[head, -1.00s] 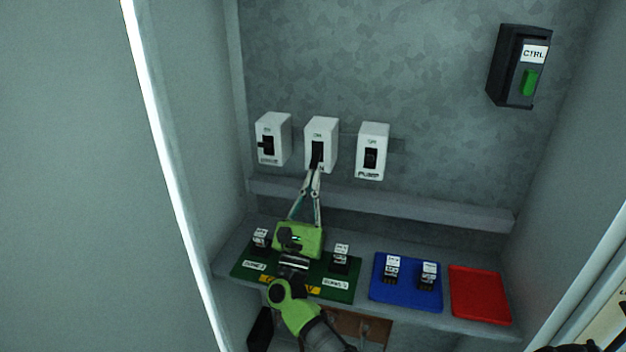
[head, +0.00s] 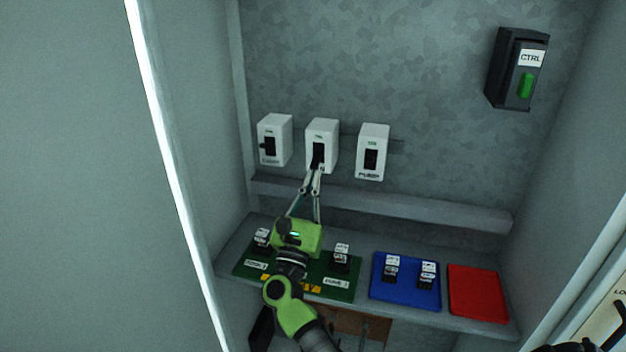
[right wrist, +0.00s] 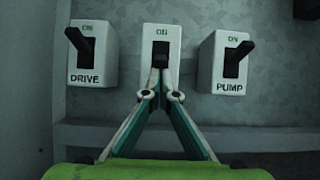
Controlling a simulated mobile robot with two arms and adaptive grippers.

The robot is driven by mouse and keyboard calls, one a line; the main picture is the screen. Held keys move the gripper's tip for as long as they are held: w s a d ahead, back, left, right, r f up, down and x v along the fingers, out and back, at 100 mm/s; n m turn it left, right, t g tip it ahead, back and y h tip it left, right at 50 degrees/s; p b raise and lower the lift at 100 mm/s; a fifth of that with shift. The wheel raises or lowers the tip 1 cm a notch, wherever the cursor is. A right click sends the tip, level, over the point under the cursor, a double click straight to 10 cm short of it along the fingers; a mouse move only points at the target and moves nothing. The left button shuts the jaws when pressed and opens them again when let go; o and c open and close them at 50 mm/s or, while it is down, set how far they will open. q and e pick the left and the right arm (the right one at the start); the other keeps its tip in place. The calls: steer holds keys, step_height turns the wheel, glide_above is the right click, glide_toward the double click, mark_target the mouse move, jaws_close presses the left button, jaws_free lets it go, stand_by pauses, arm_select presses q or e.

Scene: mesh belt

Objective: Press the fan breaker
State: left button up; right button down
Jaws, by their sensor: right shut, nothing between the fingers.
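The middle white breaker (head: 322,130) sits on the back wall between two like it; its lower label is mostly hidden by my fingers. Its black lever (head: 318,152) shows in the right wrist view (right wrist: 161,50) too, just above the fingertips. My right gripper (head: 317,170) is shut and empty, its tips at the lower part of this breaker's lever; whether they touch it I cannot tell. The right wrist view shows the same fingertips (right wrist: 160,78). The side breakers read DRIVE (right wrist: 94,62) and PUMP (right wrist: 225,62).
A ledge (head: 400,213) runs below the breakers. The shelf holds a green board (head: 345,290), a blue tray (head: 405,301) with small black parts and an empty red tray (head: 478,292). A dark CTRL box (head: 509,75) with a green button hangs at upper right.

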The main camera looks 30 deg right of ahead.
steer(key=shift+r, duration=0.15)
steer(key=shift+s+a+r+b, duration=0.45)
steer(key=shift+r+b, duration=0.1)
steer(key=shift+b, duration=0.45)
steer(key=v, duration=1.1)
steer(key=shift+s+a+r+b, duration=0.25)
steer(key=shift+a+b, duration=0.05)
steer(key=shift+a, duration=0.1)
